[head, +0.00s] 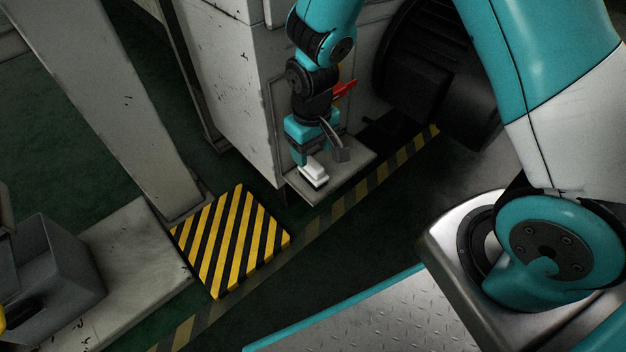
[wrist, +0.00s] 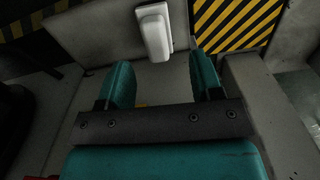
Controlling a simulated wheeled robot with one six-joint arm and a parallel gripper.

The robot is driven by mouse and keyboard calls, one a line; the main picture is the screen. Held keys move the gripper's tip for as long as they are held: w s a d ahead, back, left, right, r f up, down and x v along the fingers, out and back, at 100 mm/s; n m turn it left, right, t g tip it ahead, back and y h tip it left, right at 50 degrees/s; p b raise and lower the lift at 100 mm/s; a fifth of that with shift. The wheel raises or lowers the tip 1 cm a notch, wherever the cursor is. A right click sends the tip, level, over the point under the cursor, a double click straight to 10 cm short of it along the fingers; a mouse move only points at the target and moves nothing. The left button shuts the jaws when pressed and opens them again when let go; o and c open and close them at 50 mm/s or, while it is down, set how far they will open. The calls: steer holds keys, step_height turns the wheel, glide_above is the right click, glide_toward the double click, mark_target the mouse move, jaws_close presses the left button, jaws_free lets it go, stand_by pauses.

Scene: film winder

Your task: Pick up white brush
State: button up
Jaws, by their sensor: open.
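The white brush (head: 314,174) lies on the small grey ledge (head: 345,180) at the foot of the machine, near the ledge's front corner. In the wrist view the white brush (wrist: 155,32) is at the top middle, beyond the fingertips and roughly in line with the gap between them. My gripper (head: 312,160) is just above the brush in the head view. In the wrist view my gripper (wrist: 157,82) has its two teal fingers spread, with nothing between them. I cannot tell the exact height gap to the brush.
A yellow and black striped plate (head: 232,240) lies on the floor left of the ledge. The grey machine wall (head: 235,85) rises behind my gripper. A red handle (head: 345,89) and a dark round housing (head: 425,70) are close to my arm. Floor in front is clear.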

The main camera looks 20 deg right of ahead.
mark_target(314, 165)
steer(key=f+b, duration=0.1)
steer(key=f, duration=0.1)
steer(key=f+b, duration=0.4)
steer(key=shift+w+d+f, duration=0.1)
steer(key=shift+d+f, duration=0.1)
steer(key=shift+d, duration=0.05)
steer(key=shift+r, duration=0.1)
steer(key=c, duration=0.8)
